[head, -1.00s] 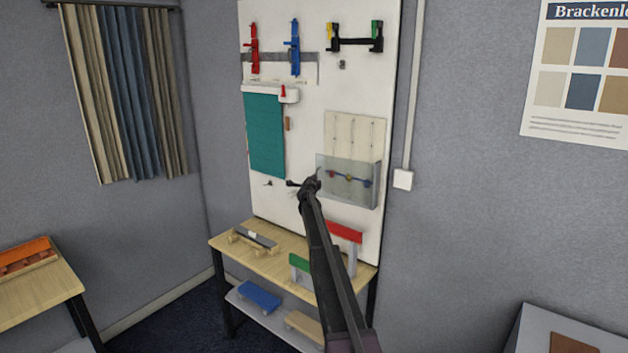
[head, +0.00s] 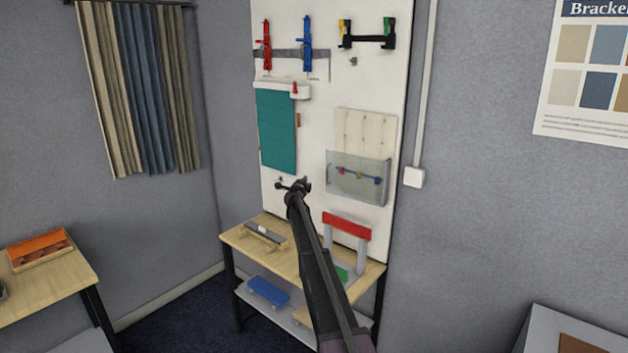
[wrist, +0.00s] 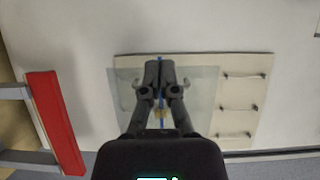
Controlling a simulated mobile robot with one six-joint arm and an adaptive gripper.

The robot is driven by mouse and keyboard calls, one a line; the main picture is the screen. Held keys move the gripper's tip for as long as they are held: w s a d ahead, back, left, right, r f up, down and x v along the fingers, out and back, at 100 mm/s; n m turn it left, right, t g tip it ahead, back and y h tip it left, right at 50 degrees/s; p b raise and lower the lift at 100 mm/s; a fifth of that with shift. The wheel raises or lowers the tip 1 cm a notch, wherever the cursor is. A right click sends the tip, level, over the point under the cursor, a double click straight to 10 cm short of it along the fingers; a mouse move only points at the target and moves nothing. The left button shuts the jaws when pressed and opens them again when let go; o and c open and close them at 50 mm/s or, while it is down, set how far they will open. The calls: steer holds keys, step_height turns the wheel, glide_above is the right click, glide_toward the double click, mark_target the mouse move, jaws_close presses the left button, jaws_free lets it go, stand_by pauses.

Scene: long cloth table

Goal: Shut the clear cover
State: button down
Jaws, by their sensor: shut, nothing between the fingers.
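The clear cover (head: 342,185) is a see-through grey panel over the lower part of a cream board (head: 367,127) on the white wall panel. It seems to stand out from the board; I cannot tell its exact angle. Behind it a blue bar with small coloured knobs (head: 359,175) shows through. My gripper (head: 298,187) is shut and empty, left of the cover in the head view. In the wrist view my gripper (wrist: 160,75) lies across the cover (wrist: 202,95), hiding its middle; I cannot tell whether they touch.
Below is a wooden bench (head: 244,244) with a red-topped grey stand (head: 346,225) and a lower shelf (head: 302,308). A teal sheet (head: 277,130) and clamps (head: 307,45) hang on the wall panel. A conduit box (head: 413,177) is right of the panel.

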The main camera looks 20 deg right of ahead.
steer(key=shift+a, duration=1.15)
